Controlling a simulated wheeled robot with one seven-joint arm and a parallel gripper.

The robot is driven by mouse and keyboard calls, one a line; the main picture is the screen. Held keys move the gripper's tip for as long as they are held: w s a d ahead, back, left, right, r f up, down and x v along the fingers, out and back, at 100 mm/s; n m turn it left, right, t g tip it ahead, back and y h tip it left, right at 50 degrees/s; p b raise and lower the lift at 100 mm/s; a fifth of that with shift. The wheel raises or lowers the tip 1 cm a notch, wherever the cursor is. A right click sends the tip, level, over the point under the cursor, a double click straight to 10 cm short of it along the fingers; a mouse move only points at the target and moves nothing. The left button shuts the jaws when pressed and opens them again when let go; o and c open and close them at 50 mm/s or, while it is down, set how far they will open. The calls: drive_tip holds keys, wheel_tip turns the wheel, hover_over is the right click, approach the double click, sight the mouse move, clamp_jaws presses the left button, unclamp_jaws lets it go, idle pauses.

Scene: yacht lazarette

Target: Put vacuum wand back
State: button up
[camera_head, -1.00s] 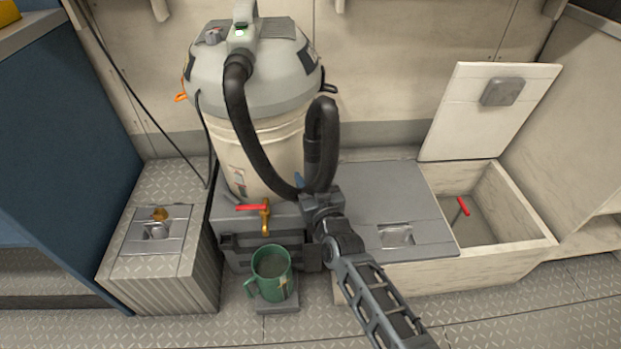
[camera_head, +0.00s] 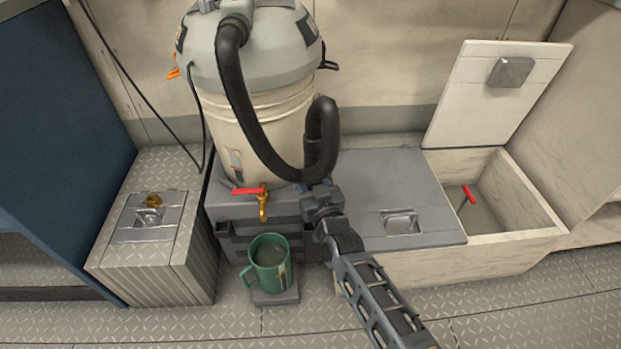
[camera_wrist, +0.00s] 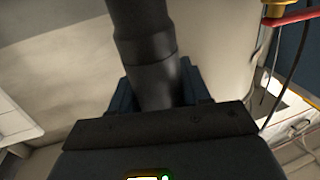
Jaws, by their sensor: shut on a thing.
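A shop vacuum (camera_head: 252,98) with a grey top and cream drum stands on a grey bench. Its black hose (camera_head: 243,105) loops down the front and back up to a dark wand end (camera_head: 318,150). My gripper (camera_head: 312,187) is at the lower front right of the drum, shut on the wand. In the wrist view the dark wand (camera_wrist: 148,50) rises upright from between my fingers (camera_wrist: 158,92). The wand's lower end is hidden by my gripper. I cannot make out a holder for it.
A brass tap with a red handle (camera_head: 250,191) is just left of my gripper. A green mug (camera_head: 268,265) stands below it on a small block. An open locker (camera_head: 497,235) with a red-handled item is at right. A ribbed box (camera_head: 150,260) is at left.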

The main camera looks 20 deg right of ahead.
drive_tip(key=shift+f, duration=0.1)
drive_tip(key=shift+f+b, duration=1.15)
idle(0.4)
drive_tip(key=o, duration=1.1)
drive_tip(key=shift+f, duration=0.15)
drive_tip(key=shift+s, duration=0.15)
